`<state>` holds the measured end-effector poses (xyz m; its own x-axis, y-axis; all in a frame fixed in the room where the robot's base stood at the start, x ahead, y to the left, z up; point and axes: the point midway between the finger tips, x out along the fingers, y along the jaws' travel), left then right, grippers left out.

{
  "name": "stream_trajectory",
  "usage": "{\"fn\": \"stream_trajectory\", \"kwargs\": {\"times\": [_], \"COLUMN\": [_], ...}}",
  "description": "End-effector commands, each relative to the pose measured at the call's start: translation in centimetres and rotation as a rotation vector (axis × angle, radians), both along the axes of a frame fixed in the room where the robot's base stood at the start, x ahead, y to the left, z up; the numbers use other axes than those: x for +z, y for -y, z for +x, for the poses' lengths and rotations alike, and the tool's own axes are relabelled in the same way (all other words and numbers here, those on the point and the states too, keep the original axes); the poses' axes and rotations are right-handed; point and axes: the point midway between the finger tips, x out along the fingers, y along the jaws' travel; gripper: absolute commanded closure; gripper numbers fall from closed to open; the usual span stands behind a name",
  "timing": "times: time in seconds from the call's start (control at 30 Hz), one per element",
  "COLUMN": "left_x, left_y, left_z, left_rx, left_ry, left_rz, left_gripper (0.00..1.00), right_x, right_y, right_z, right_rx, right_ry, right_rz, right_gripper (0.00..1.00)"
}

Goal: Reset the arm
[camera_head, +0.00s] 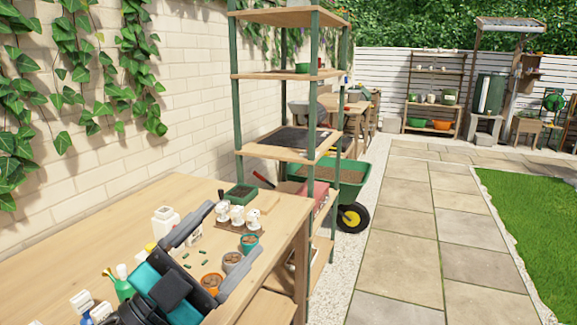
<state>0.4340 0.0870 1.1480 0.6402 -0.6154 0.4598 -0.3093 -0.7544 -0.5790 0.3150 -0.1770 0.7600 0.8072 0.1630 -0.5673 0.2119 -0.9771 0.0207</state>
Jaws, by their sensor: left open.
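My left gripper (236,229) reaches in from the lower left above the wooden workbench (80,240). Its two grey fingers are spread wide and nothing shows held between them. Small pots with brown fill stand on the bench by the fingers: an orange pot (211,284), a grey pot (232,262) and a teal pot (249,243). The finger nearer the viewer passes close to the orange and grey pots; I cannot tell whether it touches them. Small green pieces (203,262) lie on the bench between the fingers. My right gripper is not in view.
Several white items (237,214) and a dark green tray (240,193) stand toward the bench's far end. A white bottle (165,224) and a green spray bottle (122,286) stand at left. A tall shelf (290,152) adjoins the bench. The paved path (400,250) is clear.

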Motion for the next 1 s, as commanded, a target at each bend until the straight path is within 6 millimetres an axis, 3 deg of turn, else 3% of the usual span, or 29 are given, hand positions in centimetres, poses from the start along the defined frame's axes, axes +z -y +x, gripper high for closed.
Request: {"fn": "stream_trajectory", "kwargs": {"times": [0.17, 0.3, 0.43, 0.6, 0.7, 1.0], "left_x": [-3.4, -9.1, -15.6, -22.7, -25.2, -29.3], "left_y": [-6.2, -10.4, -13.0, -14.0, -13.8, -12.4], "left_z": [1.9, 1.6, -1.0, -6.4, -9.4, -17.4], "left_rx": [0.331, 0.564, 0.729, 0.831, 0.842, 0.786], "left_ry": [-0.255, -0.535, -0.844, -1.225, -1.391, -1.766], "left_rz": [-0.196, -0.258, -0.248, -0.163, -0.105, 0.055], "left_gripper": [0.21, 0.21, 0.21, 0.21, 0.21, 0.21], "right_x": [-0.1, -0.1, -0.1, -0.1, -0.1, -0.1], "right_y": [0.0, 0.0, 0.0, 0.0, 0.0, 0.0], "right_z": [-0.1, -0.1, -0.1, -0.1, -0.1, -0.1], "right_rx": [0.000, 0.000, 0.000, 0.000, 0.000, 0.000], "right_ry": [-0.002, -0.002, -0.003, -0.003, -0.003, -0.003], "right_rz": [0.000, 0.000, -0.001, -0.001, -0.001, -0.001], "right_gripper": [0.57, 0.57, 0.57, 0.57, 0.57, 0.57]}}
